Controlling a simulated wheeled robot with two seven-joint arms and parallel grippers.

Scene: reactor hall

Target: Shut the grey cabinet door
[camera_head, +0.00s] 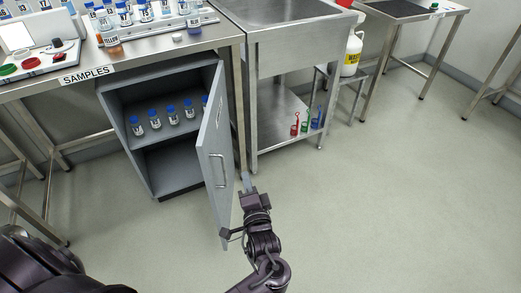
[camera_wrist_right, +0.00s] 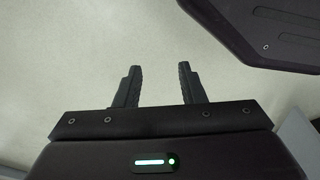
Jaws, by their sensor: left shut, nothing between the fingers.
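The grey cabinet (camera_head: 118,93) stands under the bench with its door (camera_head: 208,140) swung open toward me. The door carries a bar handle (camera_head: 219,170) on the face I see. Inside, several blue-capped bottles (camera_head: 172,112) stand on a shelf; the lower compartment looks empty. My left gripper (camera_head: 247,178) is shut and empty, just right of the door on its handle side, close to it; I cannot tell whether they touch. My right gripper (camera_wrist_right: 160,68) shows in the right wrist view, open with nothing between its fingers and pale floor behind.
A steel bench (camera_head: 150,52) labelled SAMPLES stands above the cabinet, bearing bottles and a rack. A sink table (camera_head: 282,49) with coloured tools on its lower shelf stands to the right. A white jug (camera_head: 352,54) is beyond. The floor (camera_head: 390,190) at right is clear.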

